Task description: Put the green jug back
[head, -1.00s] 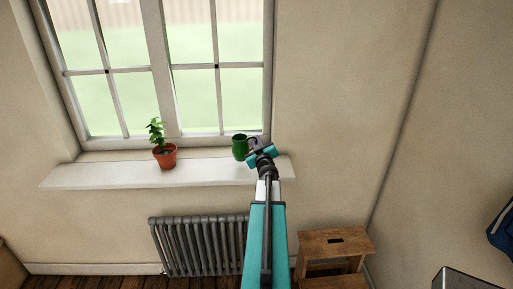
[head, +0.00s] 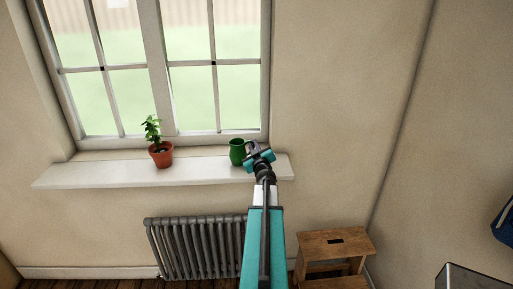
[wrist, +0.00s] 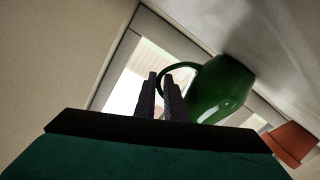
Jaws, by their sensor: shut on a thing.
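The green jug (head: 237,152) is upright at the right part of the white window sill (head: 110,174), with its base at or very near the sill's surface. My gripper (head: 256,154) is at the jug's right side, shut on its handle. In the wrist view the jug (wrist: 219,90) looks turned over because the camera is rotated. There the fingers of my gripper (wrist: 160,84) are close together at the handle loop. Whether the jug's base fully touches the sill is hard to tell.
A potted plant (head: 161,156) stands on the sill to the left, with clear sill between it and the jug. The window (head: 190,95) is behind. A grey radiator (head: 195,248) is below, and a wooden step stool (head: 334,243) stands to the right.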

